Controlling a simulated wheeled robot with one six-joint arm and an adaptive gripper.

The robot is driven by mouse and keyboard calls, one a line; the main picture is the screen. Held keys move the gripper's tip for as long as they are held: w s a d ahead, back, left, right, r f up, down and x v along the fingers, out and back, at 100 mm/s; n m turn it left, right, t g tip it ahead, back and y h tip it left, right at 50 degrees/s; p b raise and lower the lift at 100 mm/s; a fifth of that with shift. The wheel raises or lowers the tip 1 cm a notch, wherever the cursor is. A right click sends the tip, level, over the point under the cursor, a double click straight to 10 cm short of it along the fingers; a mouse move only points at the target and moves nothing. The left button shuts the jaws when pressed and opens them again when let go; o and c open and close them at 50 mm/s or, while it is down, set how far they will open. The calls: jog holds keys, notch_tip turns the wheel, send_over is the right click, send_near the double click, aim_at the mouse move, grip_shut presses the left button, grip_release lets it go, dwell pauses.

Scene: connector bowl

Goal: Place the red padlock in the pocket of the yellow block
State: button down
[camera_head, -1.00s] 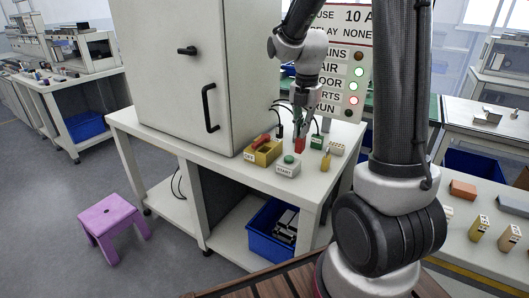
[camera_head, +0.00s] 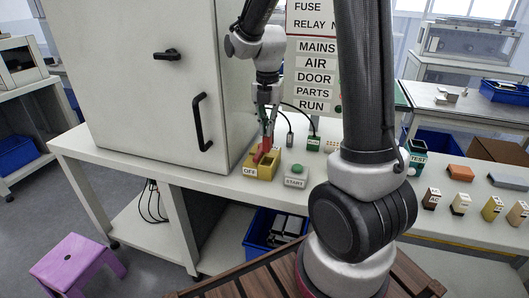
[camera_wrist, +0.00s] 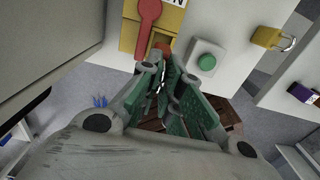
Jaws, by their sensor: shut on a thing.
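The yellow block (camera_head: 265,173), with an OFF label, stands on the white bench beside the grey cabinet. It also shows in the wrist view (camera_wrist: 130,36), where a red lever (camera_wrist: 148,22) lies across it. My gripper (camera_head: 268,137) points down over the block. Its green-padded fingers (camera_wrist: 166,72) are shut on the red padlock (camera_wrist: 164,48), held at the block's near side in the wrist view. In the head view the padlock (camera_head: 267,145) and lever overlap. The pocket is mostly hidden; I cannot tell whether the padlock touches it.
A START box with a green button (camera_head: 297,170) stands close right of the block. A yellow padlock (camera_wrist: 267,38) lies farther right in the wrist view. The grey cabinet (camera_head: 160,80) rises close on the left. Cabled connectors (camera_head: 313,143) stand behind.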

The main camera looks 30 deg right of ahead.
aim_at(267, 144)
notch_tip(267, 144, down, 7)
jog(key=shift+r, duration=0.2)
jog(key=shift+f, duration=0.1)
jog(key=c, duration=1.6)
grip_release()
